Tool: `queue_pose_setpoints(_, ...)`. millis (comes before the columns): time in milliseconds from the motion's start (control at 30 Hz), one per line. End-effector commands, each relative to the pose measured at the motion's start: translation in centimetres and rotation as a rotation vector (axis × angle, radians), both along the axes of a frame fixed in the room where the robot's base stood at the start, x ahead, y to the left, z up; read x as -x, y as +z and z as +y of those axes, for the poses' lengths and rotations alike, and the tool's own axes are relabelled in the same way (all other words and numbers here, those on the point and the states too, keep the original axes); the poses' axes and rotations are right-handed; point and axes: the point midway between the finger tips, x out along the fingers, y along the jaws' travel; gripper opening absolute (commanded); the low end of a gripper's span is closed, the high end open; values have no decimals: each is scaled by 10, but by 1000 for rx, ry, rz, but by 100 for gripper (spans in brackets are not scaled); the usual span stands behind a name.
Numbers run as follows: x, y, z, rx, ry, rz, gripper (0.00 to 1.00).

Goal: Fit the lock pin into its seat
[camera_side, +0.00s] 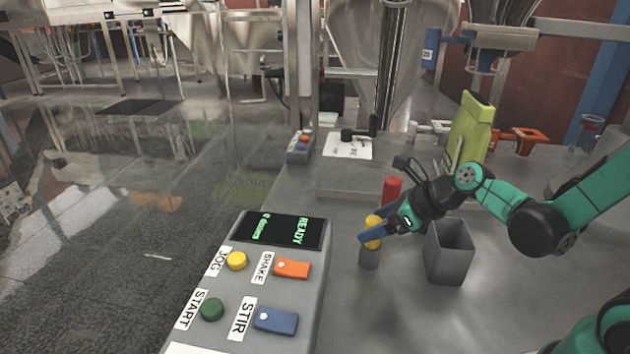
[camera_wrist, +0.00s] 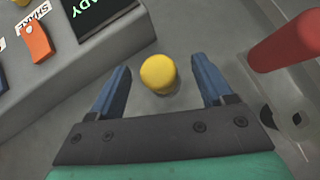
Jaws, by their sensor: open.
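A yellow-headed piece (camera_side: 372,238), which looks like the lock pin, stands upright on a short grey cylinder (camera_side: 369,259) near the middle of the table. In the wrist view its round yellow head (camera_wrist: 158,73) lies between the two blue fingers. My gripper (camera_side: 371,229) is open around the head, and the wrist view shows my gripper (camera_wrist: 161,68) with a gap on both sides of it. A small dark hole (camera_wrist: 296,118) shows at the right of the wrist view; I cannot tell whether it is the seat.
A red cylinder (camera_side: 392,189) stands just behind my gripper and shows in the wrist view (camera_wrist: 300,42). An open grey bin (camera_side: 448,262) is at the right. A control panel (camera_side: 310,283) with buttons and a READY screen is at the left.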

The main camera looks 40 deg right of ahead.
Motion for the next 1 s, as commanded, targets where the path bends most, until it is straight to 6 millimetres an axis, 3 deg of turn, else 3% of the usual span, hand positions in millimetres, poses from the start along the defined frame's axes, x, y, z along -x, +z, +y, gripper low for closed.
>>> queue_pose_setpoints(500, -7, -8, 4, 0, 1, -1, 73)
queue_pose_setpoints(533, -7, -8, 4, 0, 1, -1, 71)
queue_pose_setpoints(700, -7, -8, 4, 0, 1, -1, 22)
queue_pose_setpoints(800, -7, -8, 4, 0, 1, -1, 0)
queue_pose_setpoints(1000, -7, -8, 4, 0, 1, -1, 0)
